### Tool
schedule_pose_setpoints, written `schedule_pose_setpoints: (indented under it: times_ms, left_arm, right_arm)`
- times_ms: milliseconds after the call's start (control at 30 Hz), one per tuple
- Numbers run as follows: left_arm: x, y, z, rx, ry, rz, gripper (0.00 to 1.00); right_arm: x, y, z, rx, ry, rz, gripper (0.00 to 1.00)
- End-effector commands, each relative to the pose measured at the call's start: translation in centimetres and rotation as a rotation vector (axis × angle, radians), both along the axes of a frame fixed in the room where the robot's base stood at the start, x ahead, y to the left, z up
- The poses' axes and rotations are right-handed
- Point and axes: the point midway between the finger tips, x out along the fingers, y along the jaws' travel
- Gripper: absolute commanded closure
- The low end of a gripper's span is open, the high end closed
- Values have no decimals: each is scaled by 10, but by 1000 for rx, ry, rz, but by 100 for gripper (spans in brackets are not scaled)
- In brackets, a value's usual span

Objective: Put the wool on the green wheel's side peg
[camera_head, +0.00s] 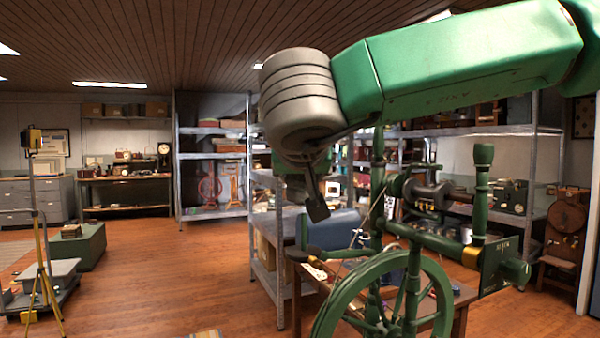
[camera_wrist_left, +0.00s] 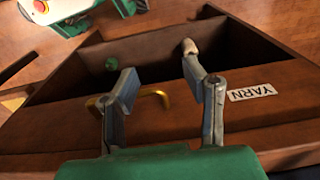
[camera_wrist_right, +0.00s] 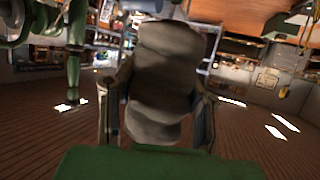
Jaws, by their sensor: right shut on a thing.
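My right gripper (camera_wrist_right: 155,110) is shut on the wool (camera_wrist_right: 160,75), a grey-brown lobed bundle between its fingers in the right wrist view. In the head view this gripper (camera_head: 316,205) hangs above and left of the green wheel; the wool is not clearly visible there. The green wheel (camera_head: 345,287) stands at the right front, with posts and a dark spool. A green knob (camera_head: 515,271) sticks out at its right; I cannot tell which part is the side peg. Part of the wheel frame (camera_wrist_right: 75,45) shows in the right wrist view. My left gripper (camera_wrist_left: 160,72) is open and empty.
A wooden box (camera_wrist_left: 60,120) labelled YARN lies beneath my left gripper. Metal shelves (camera_head: 210,131) are farther back. The floor at left centre is clear.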

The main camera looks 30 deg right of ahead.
Motion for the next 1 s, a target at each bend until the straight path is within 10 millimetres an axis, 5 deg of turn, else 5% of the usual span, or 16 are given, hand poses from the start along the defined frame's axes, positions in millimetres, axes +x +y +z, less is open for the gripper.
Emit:
schedule_pose_setpoints:
  times_ms: [633, 1000]
  left_arm:
    - [0, 0, -7, 0, 0, 0, 60]
    - [0, 0, 9, 0, 0, 0, 60]
  right_arm:
    - [0, 0, -22, -1, 1, -1, 86]
    - [0, -1, -11, -2, 5, -3, 86]
